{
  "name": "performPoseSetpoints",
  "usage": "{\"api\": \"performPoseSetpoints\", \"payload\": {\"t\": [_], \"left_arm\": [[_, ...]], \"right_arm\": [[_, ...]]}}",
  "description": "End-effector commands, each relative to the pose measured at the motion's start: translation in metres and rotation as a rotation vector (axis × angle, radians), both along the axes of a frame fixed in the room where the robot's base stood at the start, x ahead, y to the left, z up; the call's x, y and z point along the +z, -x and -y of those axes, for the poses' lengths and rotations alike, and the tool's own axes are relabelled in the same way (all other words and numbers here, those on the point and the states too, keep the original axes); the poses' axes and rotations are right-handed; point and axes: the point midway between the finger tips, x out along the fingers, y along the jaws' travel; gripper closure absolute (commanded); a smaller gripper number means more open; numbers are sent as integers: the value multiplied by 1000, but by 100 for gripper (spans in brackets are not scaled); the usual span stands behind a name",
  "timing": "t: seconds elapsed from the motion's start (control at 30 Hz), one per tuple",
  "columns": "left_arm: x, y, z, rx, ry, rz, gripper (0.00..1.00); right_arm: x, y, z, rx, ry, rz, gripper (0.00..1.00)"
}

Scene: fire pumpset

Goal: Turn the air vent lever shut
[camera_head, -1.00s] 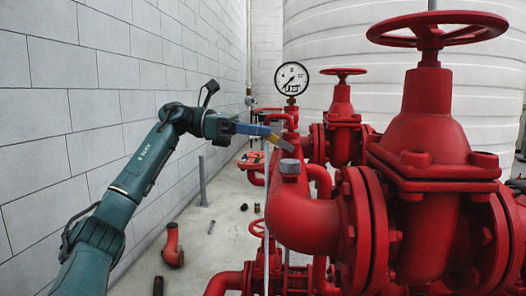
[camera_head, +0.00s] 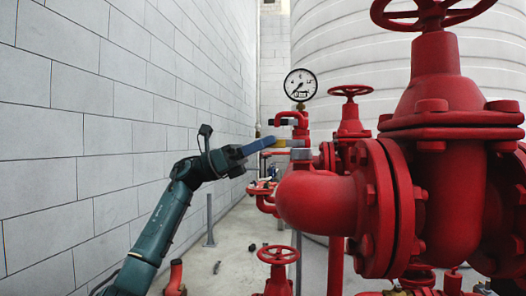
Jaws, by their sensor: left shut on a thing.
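My left gripper (camera_head: 270,146) reaches in from the left, level with the upper part of a thin red pipe. My right gripper is not in view.
A large red valve (camera_head: 447,90) with a handwheel and the red elbow (camera_head: 316,200) fill the right side. A smaller red handwheel (camera_head: 278,255) is below. A grey block wall (camera_head: 90,110) runs along the left. The floor between holds small loose parts.

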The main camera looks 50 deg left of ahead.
Motion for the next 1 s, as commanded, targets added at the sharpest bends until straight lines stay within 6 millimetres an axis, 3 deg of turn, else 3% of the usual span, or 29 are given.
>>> {"api": "performPoseSetpoints", "payload": {"t": [0.4, 0.43, 0.7, 1.0], "left_arm": [[1, 0, 0, 0, 11, 8, 100], [1, 0, 0, 0, 11, 8, 92], [0, 0, 0, 0, 8, 6, 71], [-3, 2, -3, 1, 7, 4, 71]], "right_arm": [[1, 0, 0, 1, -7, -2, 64], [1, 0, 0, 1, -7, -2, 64], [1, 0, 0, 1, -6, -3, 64], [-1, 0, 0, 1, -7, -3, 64]]}}
